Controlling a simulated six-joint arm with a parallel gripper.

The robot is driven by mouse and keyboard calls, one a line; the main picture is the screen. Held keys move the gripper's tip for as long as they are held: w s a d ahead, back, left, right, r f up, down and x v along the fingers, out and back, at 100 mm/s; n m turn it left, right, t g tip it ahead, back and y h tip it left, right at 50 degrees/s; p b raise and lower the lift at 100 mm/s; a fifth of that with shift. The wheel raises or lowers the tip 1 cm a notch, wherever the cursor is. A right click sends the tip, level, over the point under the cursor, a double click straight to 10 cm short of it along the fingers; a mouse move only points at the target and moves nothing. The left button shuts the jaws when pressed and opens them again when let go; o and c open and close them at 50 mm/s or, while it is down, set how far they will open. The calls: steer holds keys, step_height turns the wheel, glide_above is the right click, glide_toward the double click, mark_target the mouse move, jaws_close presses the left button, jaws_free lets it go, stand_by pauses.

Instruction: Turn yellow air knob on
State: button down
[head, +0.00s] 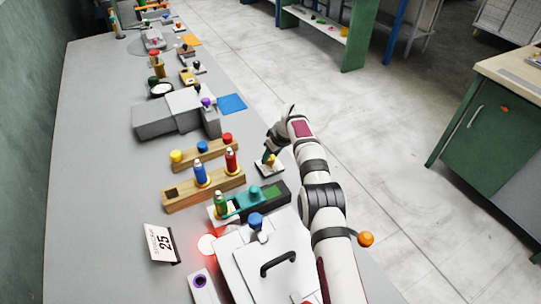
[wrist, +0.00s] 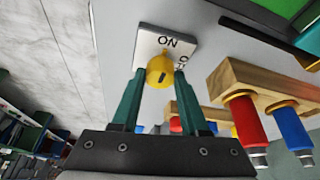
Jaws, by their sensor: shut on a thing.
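The yellow air knob (wrist: 160,71) sits on a small white plate (wrist: 178,40) with the word ON in black and a second label partly hidden. In the wrist view my gripper (wrist: 158,80) has its two green fingers on either side of the knob, shut on it. A dark mark shows on the knob's face. In the head view my gripper (head: 271,155) reaches down to the white plate (head: 264,170) at the table's right edge. Only a little of the yellow knob (head: 270,160) shows there.
A wooden rack (head: 178,196) with red and blue bottles stands left of the knob in the head view. Grey blocks (head: 170,115) and a blue square (head: 231,104) lie farther back. A white box with a black handle (head: 278,262) is nearer. Open floor lies right.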

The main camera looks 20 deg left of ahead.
steer(key=shift+c, duration=2.1)
jaws_free()
steer(key=v, duration=1.5)
steer(key=shift+r, duration=0.4)
steer(key=shift+d, duration=0.15)
